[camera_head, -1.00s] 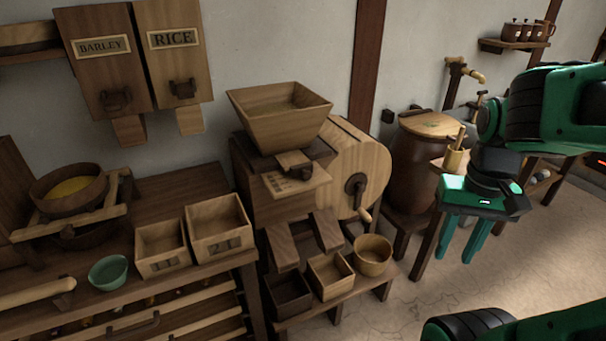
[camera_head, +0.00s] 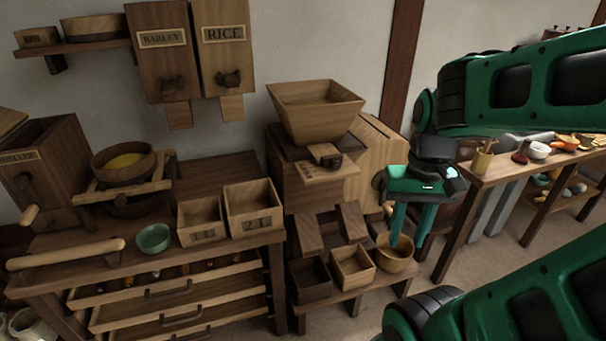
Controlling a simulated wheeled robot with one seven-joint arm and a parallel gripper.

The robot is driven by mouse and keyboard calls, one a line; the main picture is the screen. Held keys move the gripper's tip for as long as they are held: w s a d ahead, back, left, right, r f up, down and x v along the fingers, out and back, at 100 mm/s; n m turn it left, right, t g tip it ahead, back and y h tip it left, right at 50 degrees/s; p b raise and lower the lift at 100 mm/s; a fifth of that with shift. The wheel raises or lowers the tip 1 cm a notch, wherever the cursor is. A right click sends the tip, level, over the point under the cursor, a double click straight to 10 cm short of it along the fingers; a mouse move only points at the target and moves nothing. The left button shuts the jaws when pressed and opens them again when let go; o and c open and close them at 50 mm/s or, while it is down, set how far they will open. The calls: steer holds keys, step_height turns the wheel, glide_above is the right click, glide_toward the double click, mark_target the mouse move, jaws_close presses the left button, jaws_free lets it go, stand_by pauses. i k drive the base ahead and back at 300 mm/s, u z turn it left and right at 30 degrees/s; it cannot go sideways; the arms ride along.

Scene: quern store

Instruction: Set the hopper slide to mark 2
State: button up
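The wooden hopper (camera_head: 314,108) sits on top of the mill box at the middle of the head view. Below its front is the slide (camera_head: 325,153), a small wooden block with a dark knob, on a pale plate (camera_head: 318,173) with markings. The markings are too small to read, so I cannot tell which mark the slide is at. My gripper (camera_head: 412,225) is to the right of the slide and lower, pointing down in front of the mill's drum. Its two green fingers are apart with nothing seen between them. It touches neither slide nor hopper.
A round wooden bowl (camera_head: 396,254) and a small square box (camera_head: 352,267) stand on a low bench under the mill. Two numbered boxes (camera_head: 253,209) and a green bowl (camera_head: 153,238) are on the left table. A long table (camera_head: 490,172) with food stands at right.

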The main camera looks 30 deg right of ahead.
mark_target(324, 154)
steer(key=u, duration=0.1)
steer(key=k, duration=2)
steer(key=z, duration=0.45)
steer(key=i, duration=1.65)
steer(key=u, duration=0.05)
